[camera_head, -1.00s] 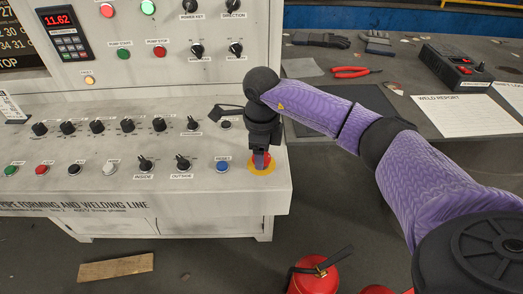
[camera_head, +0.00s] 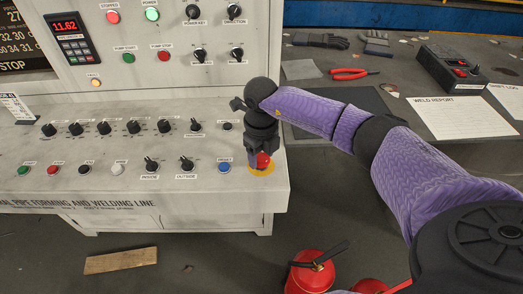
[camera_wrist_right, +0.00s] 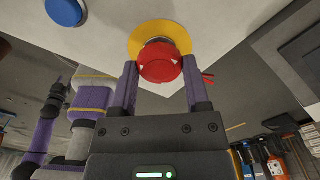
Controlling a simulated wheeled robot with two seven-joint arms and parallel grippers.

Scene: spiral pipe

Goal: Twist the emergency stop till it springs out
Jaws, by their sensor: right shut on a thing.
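The emergency stop (camera_head: 263,160) is a red mushroom button on a yellow disc at the right front corner of the console's sloped panel. It also shows in the right wrist view (camera_wrist_right: 160,63), with white arrow marks and a metallic collar above the red head. My right gripper (camera_head: 258,158) points down at it, and its two fingers are shut on the red head from either side. In the right wrist view my right gripper (camera_wrist_right: 160,82) has one finger on each side of the button.
A blue button (camera_head: 224,168) sits just left of the emergency stop. Several black knobs and buttons cover the console (camera_head: 110,190). A dark table (camera_head: 370,105) at the right holds red pliers, gloves and a control box. A red fire extinguisher (camera_head: 312,272) stands on the floor below.

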